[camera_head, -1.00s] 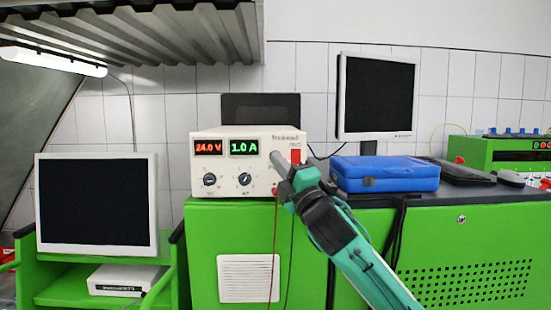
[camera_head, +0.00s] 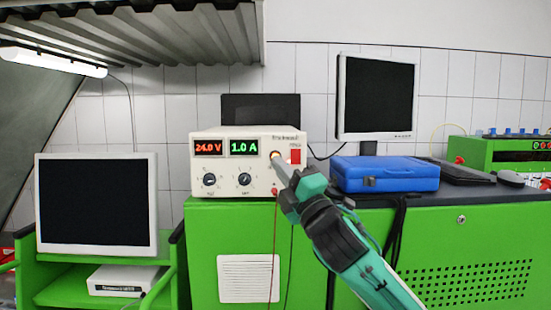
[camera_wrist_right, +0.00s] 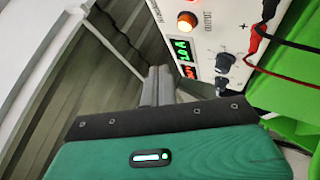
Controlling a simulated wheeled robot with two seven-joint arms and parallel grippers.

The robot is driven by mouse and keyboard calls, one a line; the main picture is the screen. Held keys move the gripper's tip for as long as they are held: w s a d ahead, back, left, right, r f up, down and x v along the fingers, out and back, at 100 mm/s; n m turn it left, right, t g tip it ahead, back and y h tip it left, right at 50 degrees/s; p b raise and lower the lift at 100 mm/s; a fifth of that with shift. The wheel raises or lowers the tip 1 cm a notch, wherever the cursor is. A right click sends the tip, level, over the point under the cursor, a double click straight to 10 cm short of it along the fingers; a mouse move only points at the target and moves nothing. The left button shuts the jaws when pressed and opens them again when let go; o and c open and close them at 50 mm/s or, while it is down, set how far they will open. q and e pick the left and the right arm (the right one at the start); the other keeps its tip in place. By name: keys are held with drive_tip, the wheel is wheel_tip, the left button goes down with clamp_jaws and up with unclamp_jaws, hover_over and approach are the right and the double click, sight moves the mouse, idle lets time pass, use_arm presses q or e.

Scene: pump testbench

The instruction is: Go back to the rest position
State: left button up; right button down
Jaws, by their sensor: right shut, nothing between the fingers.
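My right gripper (camera_head: 281,164) is shut and empty. In the head view its fingertips overlap the front of the white power supply (camera_head: 262,185), close to a round orange-lit lamp (camera_head: 275,154). I cannot tell from this view whether they touch it. In the right wrist view the shut fingers (camera_wrist_right: 157,84) are apart from the panel, and the lamp (camera_wrist_right: 187,22) glows orange. The displays read 24.0 V and 1.0 A. A red switch (camera_head: 295,157) is uncovered at the panel's right. My left gripper is not in view.
A blue case (camera_head: 385,173) lies on the dark bench top right of the power supply, before a monitor (camera_head: 377,97). Red and black leads (camera_wrist_right: 285,45) are plugged into the panel. Another monitor (camera_head: 96,205) stands on a green cart at left.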

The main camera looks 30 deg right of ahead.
drive_tip(key=shift+s+a, duration=0.45)
drive_tip(key=shift+s, duration=0.25)
drive_tip(key=shift+w+f, duration=0.1)
drive_tip(key=shift+f, duration=0.05)
